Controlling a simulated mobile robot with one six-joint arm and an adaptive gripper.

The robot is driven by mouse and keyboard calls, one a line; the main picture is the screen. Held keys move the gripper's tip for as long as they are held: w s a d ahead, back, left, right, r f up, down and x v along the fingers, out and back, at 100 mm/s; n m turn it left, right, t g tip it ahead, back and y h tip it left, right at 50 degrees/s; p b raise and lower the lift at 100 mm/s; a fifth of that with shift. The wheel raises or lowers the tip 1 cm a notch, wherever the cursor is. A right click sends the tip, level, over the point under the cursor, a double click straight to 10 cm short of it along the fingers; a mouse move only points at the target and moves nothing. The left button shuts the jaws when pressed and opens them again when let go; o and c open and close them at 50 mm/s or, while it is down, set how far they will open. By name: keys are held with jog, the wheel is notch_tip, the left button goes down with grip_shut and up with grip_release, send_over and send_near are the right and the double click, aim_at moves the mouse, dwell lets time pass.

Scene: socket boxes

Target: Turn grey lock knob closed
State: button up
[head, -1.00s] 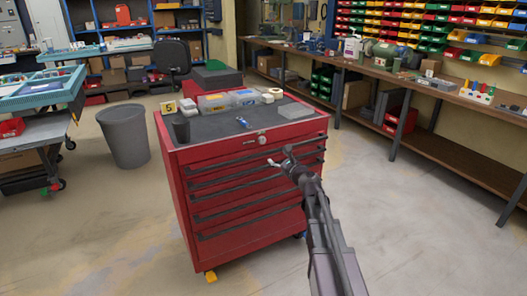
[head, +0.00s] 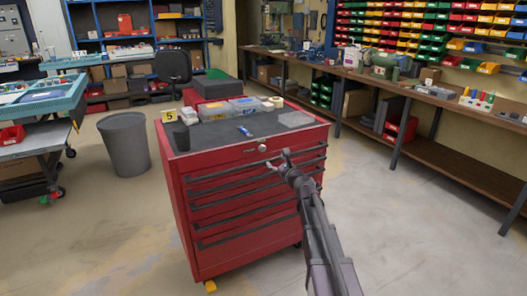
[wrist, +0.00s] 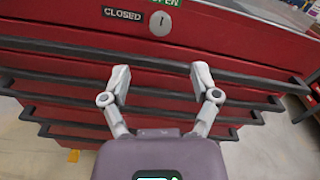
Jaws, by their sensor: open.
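The grey lock knob (head: 262,148) is a round disc on the top front panel of the red tool cabinet (head: 225,232). In the wrist view the knob (wrist: 160,23) has a short, roughly upright slot. A black CLOSED label (wrist: 123,14) is to its left, and a green OPEN label (wrist: 163,2), partly cut off, is above it. My gripper (wrist: 161,74) is open and empty, its two fingers spread in front of the drawers, below the knob in the picture. In the head view my gripper (head: 279,161) is just below and right of the knob, apart from it.
Black drawer handles (wrist: 60,48) run across the cabinet front below the knob. Clear boxes (head: 215,108), a dark cup (head: 181,138) and a grey block (head: 296,119) stand on its top. A grey bin (head: 125,145) is left. The floor to the right is clear.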

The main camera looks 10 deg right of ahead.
aim_at(263, 149)
jog(key=x, duration=1)
jog(key=shift+w, duration=0.2)
grip_shut()
